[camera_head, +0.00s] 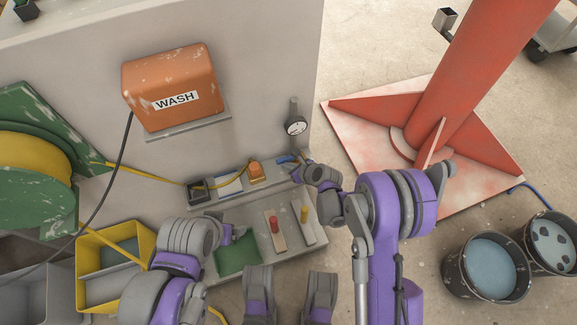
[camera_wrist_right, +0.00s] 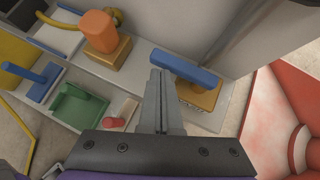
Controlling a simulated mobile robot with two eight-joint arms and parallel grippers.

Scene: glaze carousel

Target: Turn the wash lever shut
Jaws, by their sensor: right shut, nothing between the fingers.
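A blue lever (camera_wrist_right: 185,68) on a brass-coloured base (camera_wrist_right: 197,95) sits on the grey bench ledge. I take it for the wash lever; the marking on its base is too small to read. Its blue end also shows in the head view (camera_head: 286,159), partly hidden by my right gripper (camera_head: 300,172). In the wrist view my right gripper (camera_wrist_right: 158,74) is shut and empty. Its fingertips are close to the left end of the blue bar; I cannot tell if they touch. My left gripper (camera_head: 236,234) is over the green tray (camera_head: 238,258), its jaws unclear.
An orange box marked WASH (camera_head: 172,88) and a gauge (camera_head: 295,126) are on the panel. An orange knob (camera_wrist_right: 100,31) stands left of the lever. A red knob (camera_head: 274,224) and yellow knob (camera_head: 304,214) are nearer. A red column (camera_head: 462,85) and buckets (camera_head: 490,268) stand right.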

